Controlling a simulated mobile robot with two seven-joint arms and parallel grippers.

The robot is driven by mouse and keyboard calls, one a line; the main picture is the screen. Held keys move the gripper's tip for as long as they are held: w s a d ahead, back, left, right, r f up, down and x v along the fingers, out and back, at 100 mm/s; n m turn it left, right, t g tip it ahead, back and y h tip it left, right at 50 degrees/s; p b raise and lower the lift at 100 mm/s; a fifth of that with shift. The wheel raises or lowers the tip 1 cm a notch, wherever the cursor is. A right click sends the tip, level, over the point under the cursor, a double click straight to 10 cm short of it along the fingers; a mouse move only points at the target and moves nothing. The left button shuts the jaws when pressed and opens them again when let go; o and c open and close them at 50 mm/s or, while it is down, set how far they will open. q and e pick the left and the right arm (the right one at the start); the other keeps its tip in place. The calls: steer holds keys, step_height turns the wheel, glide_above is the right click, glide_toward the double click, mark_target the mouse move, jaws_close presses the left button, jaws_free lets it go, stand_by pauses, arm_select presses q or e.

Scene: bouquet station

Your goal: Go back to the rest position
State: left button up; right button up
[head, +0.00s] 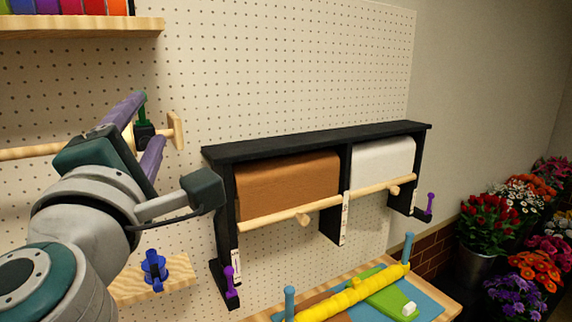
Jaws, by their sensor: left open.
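My left gripper (150,122) is raised at the left of the head view, with two purple fingers spread apart. It is in front of the pegboard. A wooden rod (28,153) with a round end runs behind it, and a small green and black piece (144,130) shows between the fingers. I see nothing clearly held; whether the fingers touch that piece or the rod I cannot tell. My right gripper is not in view.
A black rack (318,139) with brown (288,180) and white (382,165) paper rolls is on the pegboard (290,60). Below are a small shelf with a blue holder (154,268) and a table with a yellow roll (350,296). Potted flowers (490,222) stand right.

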arm_select(q)
steer(key=s+d+f+m+g+h+p, duration=0.1)
steer(key=s+d+f+m+g+h, duration=0.4)
steer(key=m, duration=0.6)
steer(key=s+d+f+m+g+h+p, duration=0.1)
steer(key=s+d+f+m+g+h, duration=0.25)
steer(key=s+d+m+h, duration=0.5)
steer(key=s+a+f+m+g+y+p, duration=0.1)
steer(key=s+a+f+m+g+y, duration=0.5)
steer(key=s+a, duration=0.7)
step_height(320, 180, down, 3)
steer(key=shift+s+f+g+y, duration=0.1)
steer(key=shift+s+g+y, duration=0.7)
steer(key=shift+g+y, duration=0.15)
